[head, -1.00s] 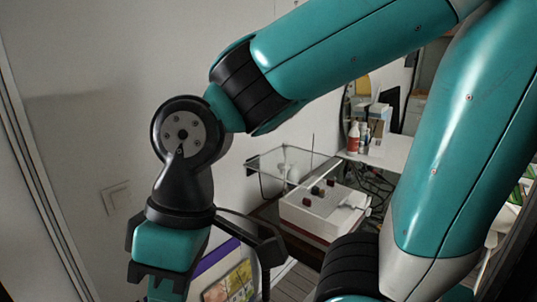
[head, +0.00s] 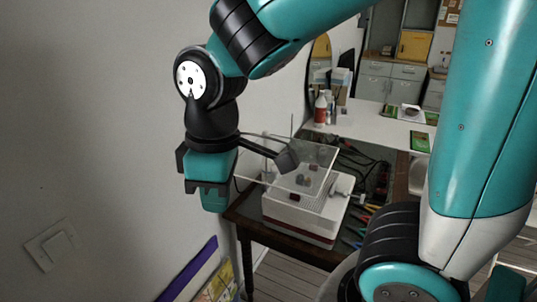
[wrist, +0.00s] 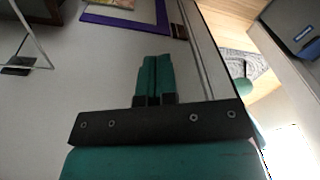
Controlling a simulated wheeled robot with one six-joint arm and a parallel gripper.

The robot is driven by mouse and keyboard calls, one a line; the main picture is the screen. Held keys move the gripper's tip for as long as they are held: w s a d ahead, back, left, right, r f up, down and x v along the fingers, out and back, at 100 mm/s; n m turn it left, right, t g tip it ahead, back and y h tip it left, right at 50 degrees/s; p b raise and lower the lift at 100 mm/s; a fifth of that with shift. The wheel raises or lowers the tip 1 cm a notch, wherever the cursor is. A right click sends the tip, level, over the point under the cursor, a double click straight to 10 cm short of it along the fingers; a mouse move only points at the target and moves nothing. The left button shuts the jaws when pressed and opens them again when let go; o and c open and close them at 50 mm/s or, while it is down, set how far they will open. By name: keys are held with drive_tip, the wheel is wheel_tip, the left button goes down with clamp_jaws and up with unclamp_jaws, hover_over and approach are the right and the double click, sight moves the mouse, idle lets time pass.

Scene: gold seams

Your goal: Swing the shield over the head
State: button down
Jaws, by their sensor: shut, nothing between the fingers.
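The shield (head: 318,158) is a clear flat panel with pale edges, raised above a white box-shaped device (head: 300,222) on a dark table. Small dark red and grey parts show on top of the device, some through the panel; I cannot tell which is the head. My gripper (head: 214,204) hangs to the left of the shield and device, near the wall, and looks apart from both. In the wrist view my gripper's teal fingers (wrist: 155,66) are together and empty. A dark arm-like piece overlaps the shield in the head view.
Cables and coloured-handled tools lie right of the device. A red-and-white bottle (head: 320,110) stands on a white table behind. A purple-edged picture (head: 188,270) is low near the wall.

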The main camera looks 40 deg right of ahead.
drive_tip(key=w+d+r+n+g+h+p, duration=0.1)
drive_tip(key=w+d+n+h+p, duration=0.15)
drive_tip(key=w, duration=0.35)
drive_tip(key=w+d+r+n+g+h+p, duration=0.1)
drive_tip(key=w+d+r+h, duration=0.1)
drive_tip(key=w+d+h, duration=0.25)
drive_tip(key=g+h, duration=0.1)
approach(274, 175)
wheel_tip(274, 175, down, 4)
drive_tip(key=shift+s+d+f+n, duration=0.15)
drive_tip(key=shift+s+d+n, duration=0.1)
drive_tip(key=shift+d, duration=0.5)
drive_tip(key=shift+s+d+f+n, duration=0.2)
drive_tip(key=shift+s+d, duration=0.1)
drive_tip(key=shift+d, duration=0.5)
